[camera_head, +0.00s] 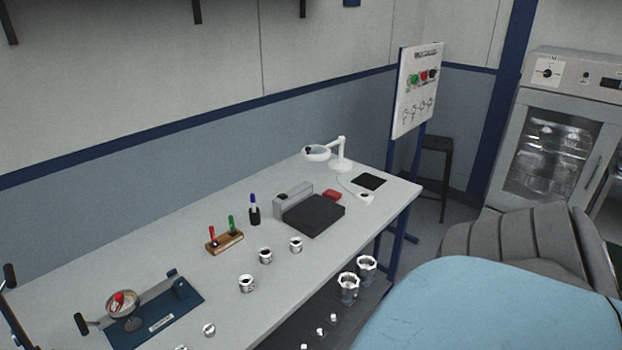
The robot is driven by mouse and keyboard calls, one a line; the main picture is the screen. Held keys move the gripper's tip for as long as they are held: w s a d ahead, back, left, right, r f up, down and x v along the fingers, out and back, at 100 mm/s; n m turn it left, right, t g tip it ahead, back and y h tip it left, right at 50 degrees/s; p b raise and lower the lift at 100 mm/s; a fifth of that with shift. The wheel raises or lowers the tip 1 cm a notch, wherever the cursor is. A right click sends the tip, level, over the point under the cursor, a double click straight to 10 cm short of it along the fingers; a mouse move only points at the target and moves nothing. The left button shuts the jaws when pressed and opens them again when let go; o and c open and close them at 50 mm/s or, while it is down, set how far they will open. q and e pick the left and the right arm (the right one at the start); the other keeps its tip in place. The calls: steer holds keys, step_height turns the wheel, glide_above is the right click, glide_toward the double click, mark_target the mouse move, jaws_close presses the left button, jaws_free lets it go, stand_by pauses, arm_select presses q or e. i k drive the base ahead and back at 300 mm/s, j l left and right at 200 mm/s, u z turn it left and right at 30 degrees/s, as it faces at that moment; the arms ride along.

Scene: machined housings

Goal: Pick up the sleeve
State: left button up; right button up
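Several small silver ring-like metal parts stand on the grey bench; I cannot tell for sure which one is the sleeve. Three with dark bores stand mid-bench: a near one (246,284), a middle one (265,256) and a far one (296,244). A smaller ring (209,330) lies nearer the front, and another is cut by the bottom edge. Neither of my grippers is in view.
A blue fixture (182,306) with a round dish sits at the bench's left. A magnifier lamp (341,154) stands at the far end.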

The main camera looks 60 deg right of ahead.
mark_target(246, 282)
steer(key=z, duration=1.35)
